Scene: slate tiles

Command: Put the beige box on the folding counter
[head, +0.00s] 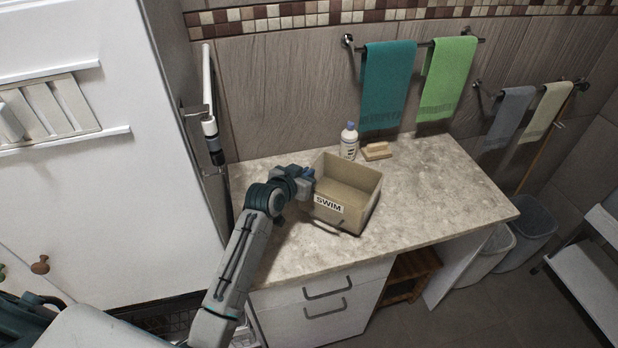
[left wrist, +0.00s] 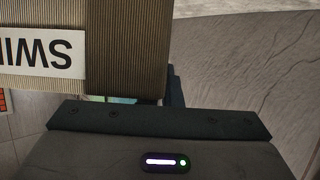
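The beige box (head: 350,190) is open-topped, with a white "SWIM" label on its front. It is upright at the middle of the stone-topped counter (head: 430,205). I cannot tell whether its base touches the top or hangs slightly above it. My left gripper (head: 309,175) is at the box's upper left corner and appears shut on its wall. In the left wrist view the box (left wrist: 125,60) fills the upper left, label upside down, close against the gripper. The fingertips are mostly hidden by the box. My right gripper is out of view.
A white bottle (head: 348,142) and a wooden brush (head: 376,151) stand behind the box near the wall. Towels (head: 388,85) hang above. The counter's right part is clear. A tall white cabinet (head: 110,180) stands left; bins (head: 527,232) are at the right.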

